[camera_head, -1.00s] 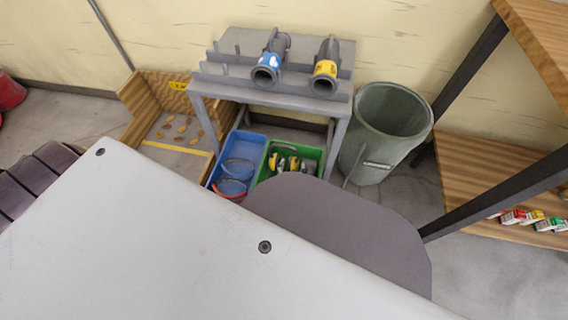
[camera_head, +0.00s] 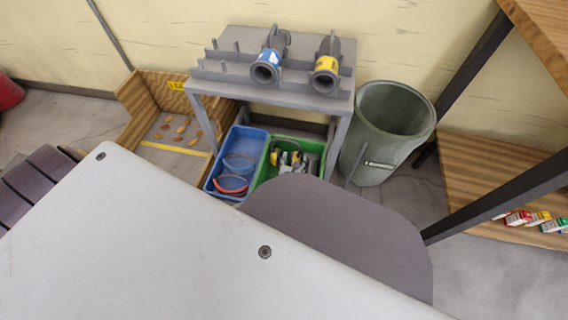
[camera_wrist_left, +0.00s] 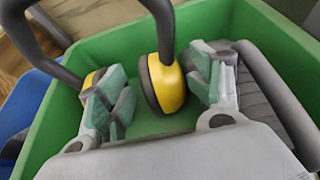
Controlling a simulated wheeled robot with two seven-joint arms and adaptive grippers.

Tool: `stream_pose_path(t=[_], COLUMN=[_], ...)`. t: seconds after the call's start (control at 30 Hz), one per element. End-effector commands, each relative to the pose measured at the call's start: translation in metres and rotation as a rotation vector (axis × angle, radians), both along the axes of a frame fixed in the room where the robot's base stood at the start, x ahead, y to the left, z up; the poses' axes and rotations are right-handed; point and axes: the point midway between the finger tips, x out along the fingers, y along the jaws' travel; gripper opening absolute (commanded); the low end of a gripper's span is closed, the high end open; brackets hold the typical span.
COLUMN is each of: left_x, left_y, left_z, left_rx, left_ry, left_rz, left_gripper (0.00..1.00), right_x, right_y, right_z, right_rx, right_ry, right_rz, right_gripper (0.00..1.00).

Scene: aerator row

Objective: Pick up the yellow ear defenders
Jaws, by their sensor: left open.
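The yellow ear defenders (camera_head: 274,158) lie in the green crate (camera_head: 263,172) under the grey rack. In the left wrist view one yellow cup (camera_wrist_left: 168,84) with a dark cushion stands between the fingers of my open left gripper (camera_wrist_left: 160,88). The dark headband arches up out of the top of that view. The other yellow cup is mostly hidden behind the left finger. No finger is clearly closed on the near cup. The green crate's wall (camera_wrist_left: 262,30) surrounds the gripper. In the head view the gripper is small inside the crate. My right gripper is out of view.
A dark grey padded object (camera_wrist_left: 280,105) lies beside the right finger in the crate. A blue crate (camera_head: 217,160) with eyewear-like items stands left of the green one. The grey rack (camera_head: 290,97) overhangs, and a green bin (camera_head: 385,145) stands to the right.

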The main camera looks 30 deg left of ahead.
Motion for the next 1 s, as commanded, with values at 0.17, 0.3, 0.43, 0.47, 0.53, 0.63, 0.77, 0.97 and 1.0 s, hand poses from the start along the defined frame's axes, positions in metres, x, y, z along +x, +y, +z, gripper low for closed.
stream_pose_path(t=[0.17, 0.3, 0.43, 0.47, 0.53, 0.63, 0.77, 0.97, 1.0], left_x=[0.0002, 0.0002, 0.0002, 0.0001, 0.0001, 0.0004, 0.0003, 0.0001, 0.0002], left_y=[-0.0006, -0.0005, -0.0004, -0.0003, -0.0003, -0.0001, 0.0000, 0.0001, 0.0000], left_z=[0.0004, 0.0005, 0.0004, 0.0004, 0.0003, 0.0007, 0.0006, 0.0034, 0.0048], left_rx=[-0.001, -0.001, -0.001, 0.000, 0.000, 0.000, 0.000, 0.000, 0.000], left_ry=[-0.001, -0.001, -0.001, -0.001, -0.001, -0.001, -0.001, -0.001, -0.001], left_rz=[-0.001, -0.001, -0.001, -0.001, 0.000, 0.000, 0.000, 0.000, 0.000], left_gripper=[0.59, 0.41, 0.24, 0.20, 0.11, 0.11, 0.11, 0.11, 0.11], right_x=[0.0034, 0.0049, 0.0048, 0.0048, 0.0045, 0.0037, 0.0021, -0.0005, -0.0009], right_y=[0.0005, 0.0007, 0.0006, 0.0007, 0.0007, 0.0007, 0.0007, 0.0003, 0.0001], right_z=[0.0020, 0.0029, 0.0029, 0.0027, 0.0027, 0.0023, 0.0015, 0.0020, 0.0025], right_rx=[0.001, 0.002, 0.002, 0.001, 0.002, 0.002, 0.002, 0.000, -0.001], right_ry=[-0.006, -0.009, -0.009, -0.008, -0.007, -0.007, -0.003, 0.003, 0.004], right_rz=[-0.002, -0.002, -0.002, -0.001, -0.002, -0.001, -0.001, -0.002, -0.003], right_gripper=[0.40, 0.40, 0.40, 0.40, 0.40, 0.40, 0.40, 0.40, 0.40])
